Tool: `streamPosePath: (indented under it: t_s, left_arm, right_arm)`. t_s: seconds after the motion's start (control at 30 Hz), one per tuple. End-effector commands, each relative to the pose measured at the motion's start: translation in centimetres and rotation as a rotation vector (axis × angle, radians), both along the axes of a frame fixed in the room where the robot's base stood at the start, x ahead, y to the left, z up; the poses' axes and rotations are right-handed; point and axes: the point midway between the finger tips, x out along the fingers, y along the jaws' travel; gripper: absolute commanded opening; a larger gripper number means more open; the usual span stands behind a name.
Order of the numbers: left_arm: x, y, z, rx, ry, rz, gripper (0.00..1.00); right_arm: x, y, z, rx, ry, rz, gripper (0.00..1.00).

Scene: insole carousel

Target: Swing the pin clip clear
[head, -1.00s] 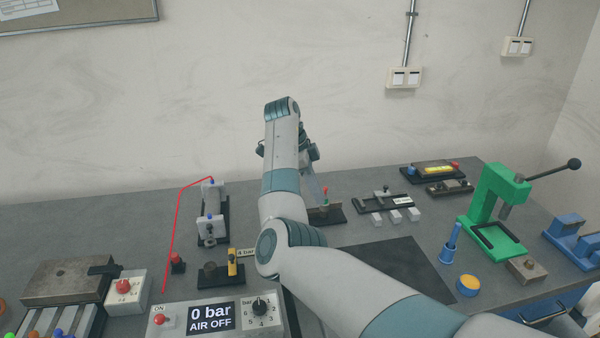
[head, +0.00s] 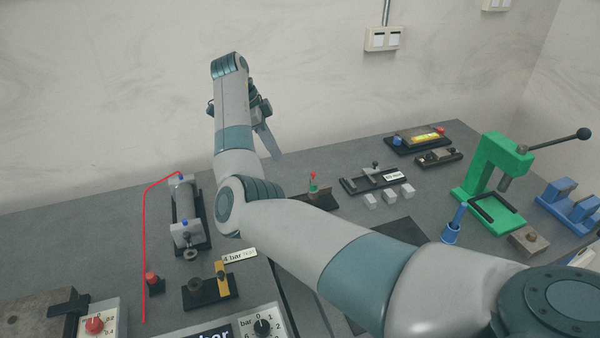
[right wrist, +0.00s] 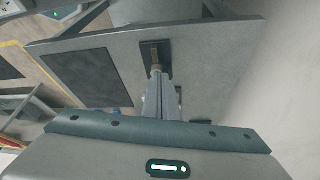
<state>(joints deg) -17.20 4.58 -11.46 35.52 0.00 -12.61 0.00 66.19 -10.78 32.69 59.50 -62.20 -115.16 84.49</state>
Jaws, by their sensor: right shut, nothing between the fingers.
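A small dark fixture (head: 312,199) with an upright green and red pin (head: 313,183) stands on the bench right of my right forearm. I cannot make out a separate clip on it. My right gripper (head: 268,146) is shut and empty, up and to the left of this fixture in the head view, apart from it. In the right wrist view the shut fingers (right wrist: 160,78) point towards a dark plate (right wrist: 153,49) with a small brownish post, probably the same fixture; the fingers partly cover it. My left gripper is out of view.
A cylinder unit (head: 186,212) with a red line stands at the left. A yellow-and-black block (head: 222,285) sits by the 4 bar label. A slide fixture (head: 375,178) with pale blocks and a green lever press (head: 494,170) stand at the right. My forearm crosses the bench front.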

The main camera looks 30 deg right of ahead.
Motion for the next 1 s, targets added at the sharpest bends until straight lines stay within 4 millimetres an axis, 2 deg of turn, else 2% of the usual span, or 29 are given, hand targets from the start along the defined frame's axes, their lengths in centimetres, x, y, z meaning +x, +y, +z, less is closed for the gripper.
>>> streamPosePath:
  t_s: [0.37,0.57,0.97,1.0]
  left_arm:
    - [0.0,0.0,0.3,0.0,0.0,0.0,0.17]
    - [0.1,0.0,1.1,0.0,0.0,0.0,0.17]
    - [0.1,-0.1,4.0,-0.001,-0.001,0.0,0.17]
    - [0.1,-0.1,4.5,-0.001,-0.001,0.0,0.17]
  right_arm:
    - [-0.2,-0.4,-0.8,-0.001,0.001,-0.001,0.0]
    - [-0.6,-1.1,-2.8,-0.001,0.003,-0.001,0.0]
    - [-1.9,-3.4,-9.2,0.001,0.003,0.0,0.0]
    - [-2.2,-4.0,-8.9,-0.001,0.001,-0.002,0.0]
